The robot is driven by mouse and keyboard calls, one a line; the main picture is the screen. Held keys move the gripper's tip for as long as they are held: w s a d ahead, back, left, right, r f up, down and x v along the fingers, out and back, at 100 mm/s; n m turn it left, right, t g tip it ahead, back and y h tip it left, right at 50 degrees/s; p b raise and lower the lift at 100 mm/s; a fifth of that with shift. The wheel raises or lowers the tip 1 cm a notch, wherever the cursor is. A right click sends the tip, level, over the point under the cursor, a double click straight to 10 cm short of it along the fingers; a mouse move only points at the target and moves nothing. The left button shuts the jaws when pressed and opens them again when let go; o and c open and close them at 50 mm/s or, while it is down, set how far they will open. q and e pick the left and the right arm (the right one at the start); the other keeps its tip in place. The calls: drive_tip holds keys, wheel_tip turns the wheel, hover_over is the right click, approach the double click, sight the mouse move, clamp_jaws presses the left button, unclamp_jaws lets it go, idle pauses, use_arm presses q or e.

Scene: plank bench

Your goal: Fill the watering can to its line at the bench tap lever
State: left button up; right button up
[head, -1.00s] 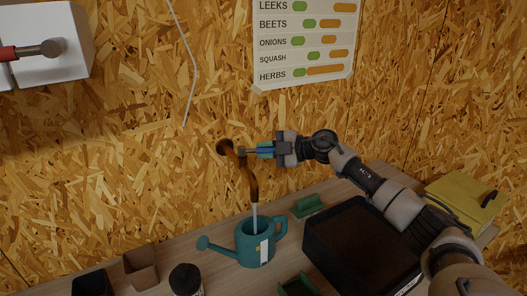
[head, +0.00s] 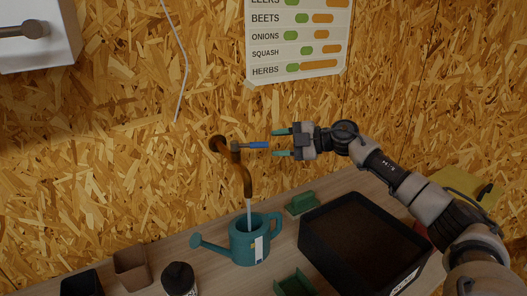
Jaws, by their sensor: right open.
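A brass-brown tap (head: 233,160) comes out of the wall, with a blue-tipped lever (head: 257,145) pointing right. A stream of water (head: 250,213) runs from its spout into the teal watering can (head: 243,247). The can stands upright on the bench under the spout, spout to the left and handle to the right. A pale strip shows on its side; the water level inside cannot be made out. My right gripper (head: 283,143) is open, just right of the lever, with a small gap and nothing between its fingers. My left gripper is not in view.
A black soil tray (head: 318,252) fills the bench right of the can, under my right arm. Green pieces (head: 301,203) lie near it. A brown pot (head: 133,268), a dark pot (head: 82,284) and a black-topped jar (head: 180,278) stand at the front left.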

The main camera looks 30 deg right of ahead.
drive_tip(key=shift+b+v, duration=0.7)
drive_tip(key=shift+v, duration=1.6)
idle(5.7)
